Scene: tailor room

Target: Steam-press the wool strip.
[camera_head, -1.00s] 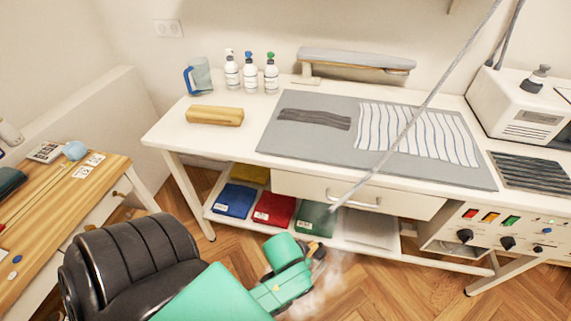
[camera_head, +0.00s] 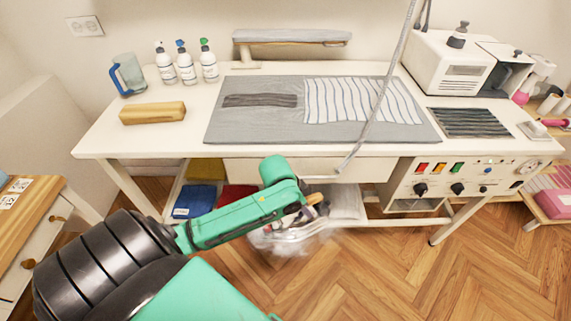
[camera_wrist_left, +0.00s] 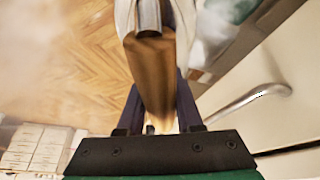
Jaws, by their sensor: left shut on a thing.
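The wool strip (camera_head: 260,100) is dark grey and lies flat on the left part of the grey pressing mat (camera_head: 222,125) in the head view. A blue-striped white cloth (camera_head: 350,102) lies to its right. My left gripper (camera_head: 308,208) is in front of the table, below its top and away from the strip. It is shut on the brown handle of the steam iron (camera_head: 285,238), whose silvery body is blurred by white vapour. The handle (camera_wrist_left: 152,75) shows between the fingers in the left wrist view. My right gripper is not in view.
A grey hose (camera_head: 376,118) rises from near the iron across the table. A wooden block (camera_head: 153,112), jug (camera_head: 130,75) and bottles stand at left. A sleeve board (camera_head: 292,37) is behind the mat. A ribbed iron rest (camera_head: 470,122) lies at right, beside a white boiler (camera_head: 445,65).

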